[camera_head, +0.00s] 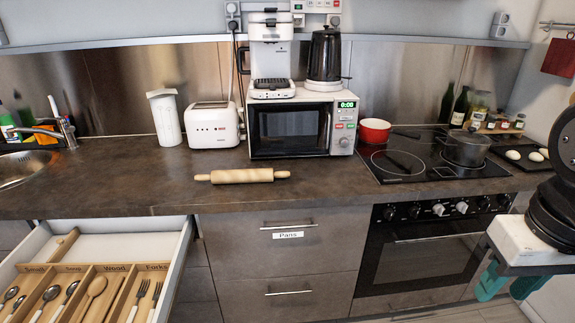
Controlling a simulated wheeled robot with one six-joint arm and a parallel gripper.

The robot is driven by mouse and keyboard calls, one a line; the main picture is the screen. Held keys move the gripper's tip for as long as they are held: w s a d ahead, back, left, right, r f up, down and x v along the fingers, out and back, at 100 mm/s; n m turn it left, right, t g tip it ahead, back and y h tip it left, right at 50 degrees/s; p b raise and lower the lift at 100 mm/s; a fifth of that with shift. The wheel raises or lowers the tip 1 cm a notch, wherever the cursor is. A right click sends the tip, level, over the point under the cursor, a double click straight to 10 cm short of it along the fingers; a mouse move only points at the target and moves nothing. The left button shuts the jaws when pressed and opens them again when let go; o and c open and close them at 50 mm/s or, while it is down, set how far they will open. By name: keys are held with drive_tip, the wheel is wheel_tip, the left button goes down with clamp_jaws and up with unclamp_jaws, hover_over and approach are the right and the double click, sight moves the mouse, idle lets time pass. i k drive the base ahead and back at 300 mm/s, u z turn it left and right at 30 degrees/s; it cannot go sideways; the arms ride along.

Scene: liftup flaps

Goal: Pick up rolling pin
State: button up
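The wooden rolling pin (242,176) lies on the dark countertop (150,190), roughly level across the picture, in front of the toaster and microwave. Nothing touches it from above. My gripper (507,284) is at the lower right, in front of the oven and well away from the rolling pin. Its two teal fingers point down and stand apart, with nothing visible between them.
An open drawer (187,262) with cutlery sticks out at lower left. A white toaster (214,126), a microwave (302,128) and a white pitcher (165,118) stand behind the rolling pin. A cooktop (425,163) with a red pan (374,131) is to its right.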

sight(250, 175)
drive_tip(key=i, duration=1.15)
drive_tip(key=u, duration=0.8)
